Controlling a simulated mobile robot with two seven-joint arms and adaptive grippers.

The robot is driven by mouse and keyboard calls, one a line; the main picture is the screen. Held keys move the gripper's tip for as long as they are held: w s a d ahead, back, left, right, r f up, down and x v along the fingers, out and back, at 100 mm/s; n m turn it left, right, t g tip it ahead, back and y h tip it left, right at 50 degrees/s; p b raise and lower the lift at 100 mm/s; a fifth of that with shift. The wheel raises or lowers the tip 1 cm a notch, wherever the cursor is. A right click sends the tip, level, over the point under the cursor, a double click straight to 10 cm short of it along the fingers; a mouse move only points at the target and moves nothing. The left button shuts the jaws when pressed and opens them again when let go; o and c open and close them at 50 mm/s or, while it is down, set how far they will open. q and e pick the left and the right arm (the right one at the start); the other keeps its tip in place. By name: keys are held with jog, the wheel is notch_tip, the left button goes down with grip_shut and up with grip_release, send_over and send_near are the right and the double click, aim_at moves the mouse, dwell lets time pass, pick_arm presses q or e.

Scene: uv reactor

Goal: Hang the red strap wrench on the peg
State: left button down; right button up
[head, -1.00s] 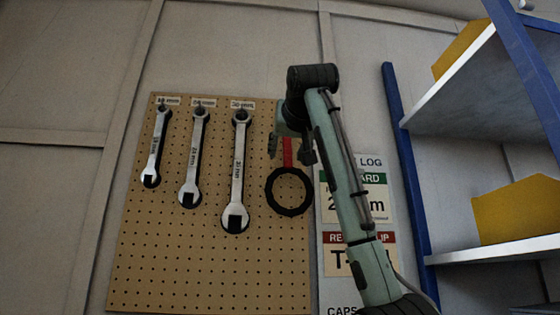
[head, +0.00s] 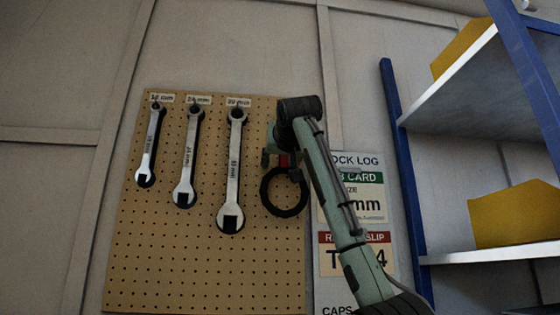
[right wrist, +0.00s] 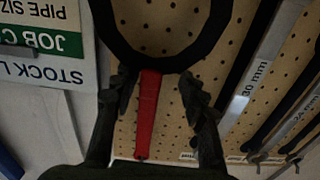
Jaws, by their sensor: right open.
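The strap wrench has a red handle (head: 283,160) and a black ring (head: 284,192). It is upright against the pegboard (head: 140,262), right of the other wrenches, with its ring below its handle. My right gripper (head: 280,165) is open at the handle and hides its upper part in the head view. In the right wrist view the fingers of the right gripper (right wrist: 160,86) stand apart on either side of the red handle (right wrist: 148,112), near the ring (right wrist: 165,62). I cannot make out a peg at the handle's end. My left gripper is not in view.
Three silver wrenches hang on the pegboard: left (head: 151,145), middle (head: 190,155) and right (head: 233,170). The right one is closest to the strap wrench. Label sheets (head: 358,255) are right of the board. A blue-posted shelf (head: 455,100) with yellow bins (head: 515,215) stands at the right.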

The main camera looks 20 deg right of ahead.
jog(key=shift+c, duration=0.6)
grip_shut()
jog(key=shift+o, duration=0.5)
grip_release()
jog(key=s+a, duration=0.2)
jog(key=s, duration=1)
jog(key=shift+a, duration=0.15)
